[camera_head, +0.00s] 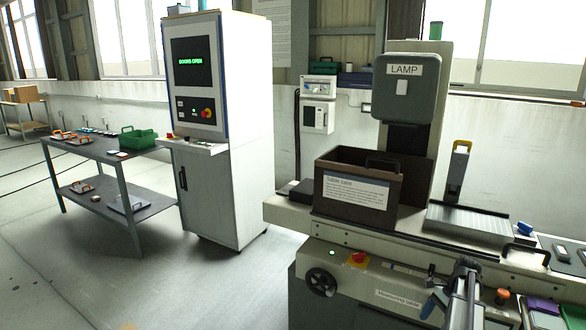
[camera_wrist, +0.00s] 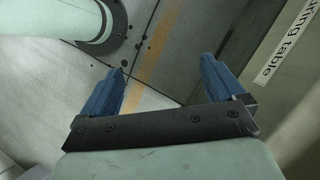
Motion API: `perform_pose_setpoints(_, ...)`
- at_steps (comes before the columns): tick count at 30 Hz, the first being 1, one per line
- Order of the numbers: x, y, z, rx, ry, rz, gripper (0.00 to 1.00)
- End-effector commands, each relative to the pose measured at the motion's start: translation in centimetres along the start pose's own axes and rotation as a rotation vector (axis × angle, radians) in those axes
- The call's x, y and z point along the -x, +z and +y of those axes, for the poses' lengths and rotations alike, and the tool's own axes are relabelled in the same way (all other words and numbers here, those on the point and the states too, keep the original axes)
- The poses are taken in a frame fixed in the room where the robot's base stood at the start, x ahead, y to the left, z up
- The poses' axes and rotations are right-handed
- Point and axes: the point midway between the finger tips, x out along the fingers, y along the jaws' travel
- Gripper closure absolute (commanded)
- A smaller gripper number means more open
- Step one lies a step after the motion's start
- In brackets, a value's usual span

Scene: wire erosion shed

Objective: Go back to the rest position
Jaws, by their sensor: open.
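My gripper (camera_wrist: 160,80) shows in the wrist view with its two blue fingers wide apart and nothing between them. It points down toward the grey floor (camera_wrist: 178,50), where a worn orange line runs. In the head view my gripper (camera_head: 428,308) is at the lower right, in front of the machine with the measuring table label (camera_head: 398,300). Part of that label also shows at the right of the wrist view. I cannot tell the exact gap between the gripper and the machine front.
A brown box labelled "Table care" (camera_head: 330,207) stands on the machine bed, beside a ribbed plate (camera_head: 470,222). A handwheel (camera_head: 321,282) sticks out below. A white cabinet (camera_head: 240,130) and a dark table (camera_head: 90,160) stand left. Open floor lies between them and the machine.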

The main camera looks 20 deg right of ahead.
Motion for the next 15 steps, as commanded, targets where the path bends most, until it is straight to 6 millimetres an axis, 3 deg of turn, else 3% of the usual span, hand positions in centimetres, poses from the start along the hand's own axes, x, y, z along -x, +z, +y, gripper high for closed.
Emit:
perform_pose_setpoints(1, -2.8, 1.4, 0.2, 0.048, 0.048, 0.003, 0.04)
perform_pose_setpoints(3, -6.0, 2.7, 0.2, 0.113, 0.092, 0.010, 0.04)
perform_pose_setpoints(9, -15.0, 6.4, 0.5, 0.288, 0.169, 0.031, 0.04)
perform_pose_setpoints(15, -23.4, 9.9, 2.1, 0.466, 0.245, 0.048, 0.04)
